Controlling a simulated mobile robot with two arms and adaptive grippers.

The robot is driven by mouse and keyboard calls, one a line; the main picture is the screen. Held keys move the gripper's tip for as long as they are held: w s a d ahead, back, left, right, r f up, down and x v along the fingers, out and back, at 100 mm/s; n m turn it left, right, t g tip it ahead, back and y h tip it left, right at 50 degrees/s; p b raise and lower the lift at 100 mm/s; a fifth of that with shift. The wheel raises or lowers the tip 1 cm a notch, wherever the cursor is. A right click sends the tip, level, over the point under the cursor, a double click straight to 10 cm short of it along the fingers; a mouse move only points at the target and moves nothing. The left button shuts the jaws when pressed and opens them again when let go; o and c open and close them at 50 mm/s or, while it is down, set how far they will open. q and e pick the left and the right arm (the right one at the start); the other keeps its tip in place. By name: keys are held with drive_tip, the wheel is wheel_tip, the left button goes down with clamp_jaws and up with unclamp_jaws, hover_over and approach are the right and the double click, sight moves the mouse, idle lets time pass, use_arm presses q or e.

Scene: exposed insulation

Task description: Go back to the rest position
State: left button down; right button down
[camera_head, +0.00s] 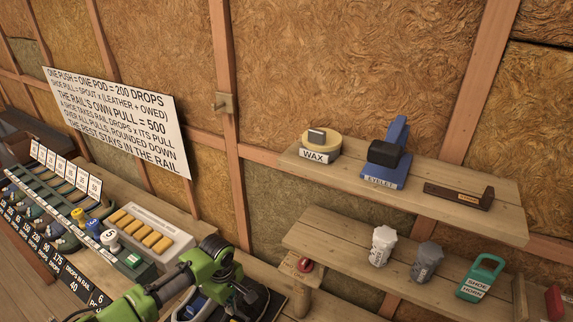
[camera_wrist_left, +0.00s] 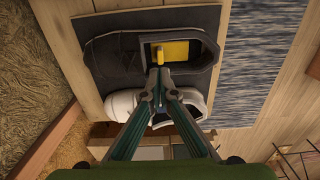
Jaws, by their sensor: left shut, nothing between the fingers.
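My left arm is green and comes in from the bottom left of the head view. My left gripper (camera_head: 243,294) is partly hidden by its own wrist there. In the left wrist view its two fingers (camera_wrist_left: 161,78) meet at the tips, shut and empty. A white rounded thing (camera_wrist_left: 122,105) lies beside the fingers. I cannot tell whether the fingertips touch anything. My right gripper is in neither view.
A rail with several levers and pods (camera_head: 70,208) stands on the left bench. A tray of yellow blocks (camera_head: 165,228) is beside my arm. At right, an upper shelf (camera_head: 330,172) holds wax and a blue eyelet tool; a lower shelf (camera_head: 335,243) holds pots and a shoe horn.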

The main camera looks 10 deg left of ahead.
use_arm(q)
drive_tip(key=s+d+r+m+t+h, duration=0.1)
drive_tip(key=s+d+m+h, duration=0.1)
drive_tip(key=s+d+m, duration=0.85)
drive_tip(key=s+a+r+m+t+y, duration=0.1)
drive_tip(key=s+a+r+m, duration=0.2)
drive_tip(key=s+r, duration=0.25)
drive_tip(key=s+a+r+m+t+y, duration=0.1)
drive_tip(key=s+a+r+m+t, duration=0.2)
drive_tip(key=s, duration=0.4)
wheel_tip(320, 180, down, 34)
drive_tip(key=s+g+b, duration=0.3)
drive_tip(key=b, duration=0.5)
drive_tip(key=s+a+f+b, duration=0.1)
drive_tip(key=s+f+b, duration=0.2)
drive_tip(key=s+f, duration=0.5)
drive_tip(key=s+a+f+g+b, duration=0.1)
drive_tip(key=s+a+f+b, duration=0.1)
drive_tip(key=s+f, duration=0.6)
drive_tip(key=shift+s+f+b, duration=0.2)
drive_tip(key=shift+f+b, duration=0.45)
drive_tip(key=shift+f, duration=2.25)
